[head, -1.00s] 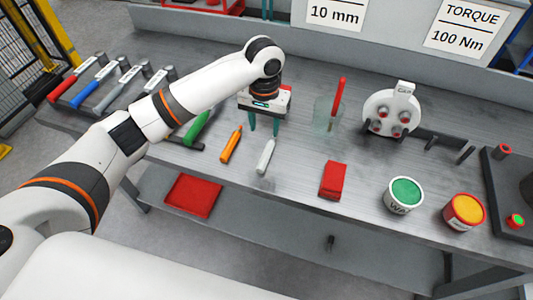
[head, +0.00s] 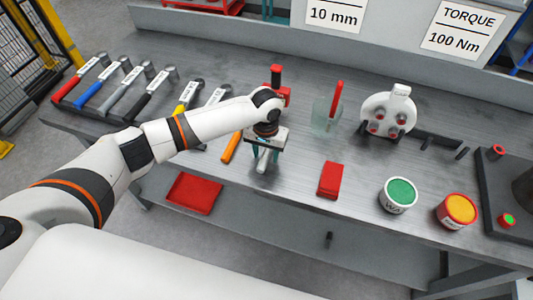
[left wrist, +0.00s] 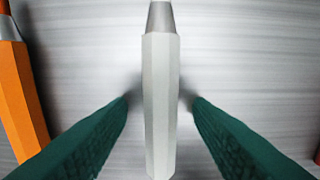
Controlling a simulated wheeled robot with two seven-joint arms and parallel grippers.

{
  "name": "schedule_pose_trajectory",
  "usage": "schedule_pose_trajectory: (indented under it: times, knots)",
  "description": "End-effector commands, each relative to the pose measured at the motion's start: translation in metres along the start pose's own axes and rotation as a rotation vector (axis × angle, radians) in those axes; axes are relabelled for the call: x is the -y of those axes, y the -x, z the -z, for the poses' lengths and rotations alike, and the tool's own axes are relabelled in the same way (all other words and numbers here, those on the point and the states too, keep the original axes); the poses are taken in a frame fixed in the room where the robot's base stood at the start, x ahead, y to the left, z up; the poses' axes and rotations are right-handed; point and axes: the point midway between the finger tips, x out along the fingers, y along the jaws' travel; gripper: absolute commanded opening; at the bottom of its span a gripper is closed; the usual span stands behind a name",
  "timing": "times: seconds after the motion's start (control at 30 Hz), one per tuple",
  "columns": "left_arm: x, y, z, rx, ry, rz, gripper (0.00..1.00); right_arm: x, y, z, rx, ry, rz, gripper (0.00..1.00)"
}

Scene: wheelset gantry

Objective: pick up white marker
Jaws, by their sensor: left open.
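The white marker (head: 262,166) lies on the grey workbench, partly hidden under my left gripper in the head view. In the left wrist view the white marker (left wrist: 160,100) runs lengthwise up the middle, its grey tip at the top. My left gripper (head: 264,160) is over it, and its green fingers (left wrist: 160,100) stand open, one on each side of the marker with a gap to each. My right gripper is not in view.
An orange marker (head: 231,147) lies just left of the white one, also at the left edge of the wrist view (left wrist: 18,100). Cans (head: 398,194) stand further right.

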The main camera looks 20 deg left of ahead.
Motion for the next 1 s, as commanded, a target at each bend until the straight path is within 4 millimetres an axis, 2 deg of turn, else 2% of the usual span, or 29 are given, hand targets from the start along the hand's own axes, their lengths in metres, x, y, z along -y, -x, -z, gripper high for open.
schedule_pose_trajectory:
  times: [0.07, 0.3, 0.37, 0.67, 0.77, 1.0]
  knots:
    - [0.000, 0.000, 0.000, 0.000, 0.000, 0.000, 0.46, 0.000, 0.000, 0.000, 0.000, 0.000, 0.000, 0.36]
    - [0.000, 0.000, 0.000, 0.000, 0.000, 0.000, 0.07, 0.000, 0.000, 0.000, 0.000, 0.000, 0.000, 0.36]
    - [0.000, 0.000, 0.000, 0.000, 0.000, 0.000, 0.00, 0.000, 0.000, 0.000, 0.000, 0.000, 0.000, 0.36]
    - [0.000, 0.005, -0.001, 0.002, 0.000, 0.002, 0.00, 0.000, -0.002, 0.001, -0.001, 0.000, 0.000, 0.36]
    - [0.000, 0.018, -0.001, 0.003, 0.000, 0.002, 0.00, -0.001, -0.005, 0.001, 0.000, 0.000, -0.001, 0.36]
    - [0.001, 0.067, -0.001, 0.004, 0.000, 0.003, 0.00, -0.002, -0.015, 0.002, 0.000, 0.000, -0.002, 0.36]
